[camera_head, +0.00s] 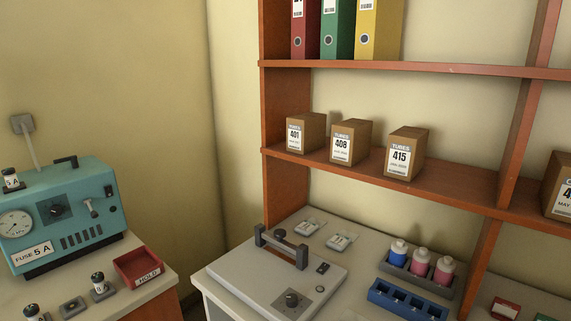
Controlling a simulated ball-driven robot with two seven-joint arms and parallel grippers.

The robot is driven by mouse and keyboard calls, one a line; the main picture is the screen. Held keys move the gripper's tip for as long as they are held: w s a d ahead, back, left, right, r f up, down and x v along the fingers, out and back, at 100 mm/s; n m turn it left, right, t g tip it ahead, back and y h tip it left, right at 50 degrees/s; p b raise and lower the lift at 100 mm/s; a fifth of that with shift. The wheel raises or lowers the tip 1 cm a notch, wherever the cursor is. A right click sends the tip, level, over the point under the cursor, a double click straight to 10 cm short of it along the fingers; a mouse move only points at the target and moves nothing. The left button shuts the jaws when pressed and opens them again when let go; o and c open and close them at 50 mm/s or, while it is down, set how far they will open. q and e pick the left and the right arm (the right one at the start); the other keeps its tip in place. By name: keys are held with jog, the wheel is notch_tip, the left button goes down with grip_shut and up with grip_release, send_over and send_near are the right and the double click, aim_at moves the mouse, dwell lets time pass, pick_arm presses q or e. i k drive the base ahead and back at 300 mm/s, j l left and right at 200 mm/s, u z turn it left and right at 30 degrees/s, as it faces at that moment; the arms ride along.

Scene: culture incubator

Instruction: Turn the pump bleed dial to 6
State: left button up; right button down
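A teal machine (95,200) with a black top handle stands on the left bench. It has a round white gauge (15,224), a dark square dial plate with a knob (56,210), a small lever (90,207) and a "FUSE 5 A" label (34,253). The knob's setting is too small to read. A grey box lid (255,275) with a bar handle lies on the middle bench and carries another dark knob (291,299), whose markings I cannot read. No lettering shows which knob is the pump bleed dial. Neither of my grippers is in view.
A rack with capped bottles (421,262) and a blue rack (407,300) stand right of the lid. Shelves above hold tube boxes (351,142) and binders. A gap separates the benches.

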aim_at(55, 211)
jog(key=u, duration=1.3)
